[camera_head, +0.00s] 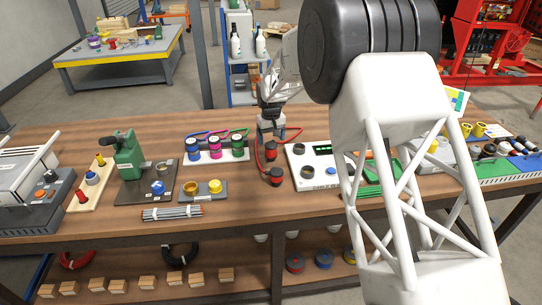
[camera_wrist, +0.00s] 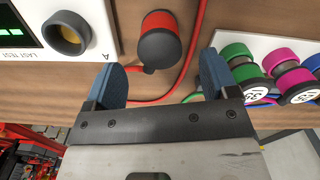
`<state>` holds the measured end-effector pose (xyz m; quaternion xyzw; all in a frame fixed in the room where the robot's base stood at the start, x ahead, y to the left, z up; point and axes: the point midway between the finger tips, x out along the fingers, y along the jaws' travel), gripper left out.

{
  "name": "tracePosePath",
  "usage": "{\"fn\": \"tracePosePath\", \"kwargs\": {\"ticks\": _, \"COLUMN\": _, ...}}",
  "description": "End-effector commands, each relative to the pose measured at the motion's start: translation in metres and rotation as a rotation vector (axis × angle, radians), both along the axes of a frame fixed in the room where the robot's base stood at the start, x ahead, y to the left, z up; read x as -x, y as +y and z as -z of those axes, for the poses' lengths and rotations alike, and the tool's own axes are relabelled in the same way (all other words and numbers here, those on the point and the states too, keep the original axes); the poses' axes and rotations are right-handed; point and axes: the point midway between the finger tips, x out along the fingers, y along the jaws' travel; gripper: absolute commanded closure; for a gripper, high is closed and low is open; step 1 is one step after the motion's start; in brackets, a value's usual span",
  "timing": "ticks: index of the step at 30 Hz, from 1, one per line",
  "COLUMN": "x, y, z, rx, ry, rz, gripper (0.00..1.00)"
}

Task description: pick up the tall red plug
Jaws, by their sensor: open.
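In the head view, two red-and-dark pieces show below my gripper (camera_head: 270,137): an upper one (camera_head: 271,150) close under the fingers and a lower one (camera_head: 276,176) nearer the front edge. Which is the tall red plug is unclear there. In the wrist view, a red plug (camera_wrist: 158,20) with a dark rounded end stands beyond my gripper (camera_wrist: 162,62). It lies between the lines of the two blue fingers, with space on both sides. My gripper is open and holds nothing. A red cable runs beside the plug.
A white panel (camera_head: 300,178) with a green display stands right of the plug. A white rack (camera_head: 198,156) with blue, pink and green capped pieces is on the left. My arm hides part of the right side.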

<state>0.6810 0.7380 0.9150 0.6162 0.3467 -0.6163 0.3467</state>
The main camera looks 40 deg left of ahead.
Motion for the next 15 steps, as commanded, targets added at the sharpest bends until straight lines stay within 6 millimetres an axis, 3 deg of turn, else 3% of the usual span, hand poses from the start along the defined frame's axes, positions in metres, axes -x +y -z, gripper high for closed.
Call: {"fn": "tracePosePath", "kwargs": {"ticks": 15, "x": -0.0001, "y": 0.0, "z": 0.0094, "rx": 0.001, "ry": 0.001, "rz": 0.0, "gripper": 0.2}}
